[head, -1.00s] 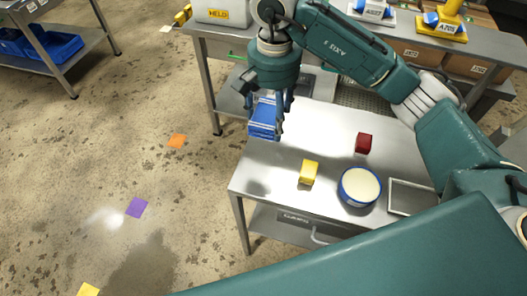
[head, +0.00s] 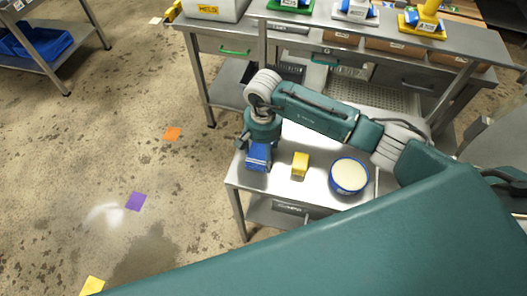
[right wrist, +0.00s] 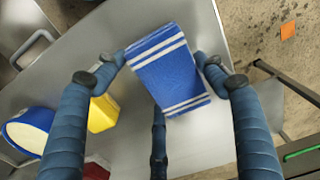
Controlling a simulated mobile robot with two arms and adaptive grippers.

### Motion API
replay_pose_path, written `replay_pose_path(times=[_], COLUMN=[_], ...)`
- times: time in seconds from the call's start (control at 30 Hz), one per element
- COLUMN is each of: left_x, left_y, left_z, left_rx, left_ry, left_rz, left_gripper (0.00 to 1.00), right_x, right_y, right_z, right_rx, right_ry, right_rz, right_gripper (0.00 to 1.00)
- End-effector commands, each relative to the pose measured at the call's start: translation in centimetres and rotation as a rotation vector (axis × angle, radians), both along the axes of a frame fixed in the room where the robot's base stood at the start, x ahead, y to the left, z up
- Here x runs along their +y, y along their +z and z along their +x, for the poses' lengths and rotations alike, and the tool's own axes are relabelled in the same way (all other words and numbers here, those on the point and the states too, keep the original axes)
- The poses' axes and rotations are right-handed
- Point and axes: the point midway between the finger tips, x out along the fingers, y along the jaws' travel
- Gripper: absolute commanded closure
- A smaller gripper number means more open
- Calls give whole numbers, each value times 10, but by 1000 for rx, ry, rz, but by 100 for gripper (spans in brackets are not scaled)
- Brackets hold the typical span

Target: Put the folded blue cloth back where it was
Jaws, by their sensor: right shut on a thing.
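The folded blue cloth (head: 257,157) with white stripes is at the left end of the small steel table (head: 320,196). My right gripper (head: 260,143) points down from above and is shut on the cloth. In the right wrist view the cloth (right wrist: 170,70) sits tilted between the fingers of the gripper (right wrist: 165,78). I cannot tell whether its underside touches the tabletop. My left gripper is not in view.
A yellow block (head: 300,164) stands just right of the cloth, then a round blue tub (head: 349,176) with a cream top. A red block (right wrist: 96,170) shows in the wrist view. A longer bench (head: 300,30) with bins stands behind.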

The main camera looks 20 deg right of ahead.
Motion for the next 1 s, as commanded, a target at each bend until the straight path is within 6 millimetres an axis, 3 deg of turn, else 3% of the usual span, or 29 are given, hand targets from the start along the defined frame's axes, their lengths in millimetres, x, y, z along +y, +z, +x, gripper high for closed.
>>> replay_pose_path(times=[0.13, 0.5, 0.53, 0.63, 1.0], left_x=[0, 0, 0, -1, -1], left_y=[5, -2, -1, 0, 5], left_z=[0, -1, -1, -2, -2], left_rx=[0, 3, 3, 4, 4], left_ry=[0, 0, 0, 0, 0], left_rz=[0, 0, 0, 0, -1], left_gripper=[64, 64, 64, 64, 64], right_x=[0, -1, 0, 0, 0], right_y=[-12, -17, -17, -16, -11], right_z=[0, 1, 0, 0, 0], right_rx=[0, -2, -1, -1, -1], right_ry=[0, 1, 1, 1, 0], right_rz=[0, -1, 0, -1, -1], right_gripper=[51, 51, 28, 11, 11])
